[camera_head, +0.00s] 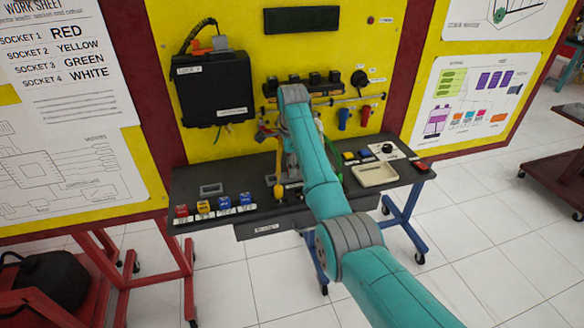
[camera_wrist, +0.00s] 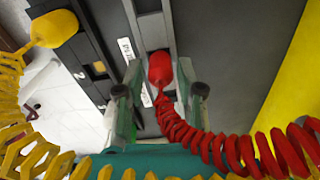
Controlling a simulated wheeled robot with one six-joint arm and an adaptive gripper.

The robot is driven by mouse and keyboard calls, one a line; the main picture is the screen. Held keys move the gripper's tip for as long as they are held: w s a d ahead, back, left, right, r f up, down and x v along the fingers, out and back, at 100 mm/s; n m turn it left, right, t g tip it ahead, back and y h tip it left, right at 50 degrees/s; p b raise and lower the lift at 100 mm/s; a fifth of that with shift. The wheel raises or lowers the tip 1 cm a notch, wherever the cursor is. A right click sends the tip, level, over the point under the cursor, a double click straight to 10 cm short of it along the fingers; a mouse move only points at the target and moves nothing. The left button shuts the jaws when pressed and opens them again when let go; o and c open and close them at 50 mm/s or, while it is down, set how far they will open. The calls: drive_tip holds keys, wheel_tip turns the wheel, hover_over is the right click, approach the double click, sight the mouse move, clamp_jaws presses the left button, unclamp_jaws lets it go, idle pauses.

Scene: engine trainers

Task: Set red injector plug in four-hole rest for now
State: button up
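The red injector plug (camera_wrist: 160,68) shows in the wrist view, with its red coiled cable (camera_wrist: 240,150) running off to the lower right. It lies over a grey strip (camera_wrist: 155,30). My gripper (camera_wrist: 161,91) is open, its two fingertips on either side of the plug's line with visible gaps. I cannot tell how far the plug is beyond the fingertips. A dark bar with a square opening (camera_wrist: 84,48) lies to the left; I cannot tell whether it is the four-hole rest.
A yellow plug (camera_wrist: 55,28) with a yellow coiled cable is at the left; it also shows in the head view (camera_head: 279,191). Several coloured blocks (camera_head: 203,208) line the bench's front left. A cream tray (camera_head: 374,175) sits right of my arm.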

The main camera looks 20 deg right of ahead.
drive_tip(key=shift+r, duration=2.4)
drive_tip(key=o, duration=0.5)
drive_tip(key=shift+o, duration=0.2)
drive_tip(key=shift+f, duration=0.1)
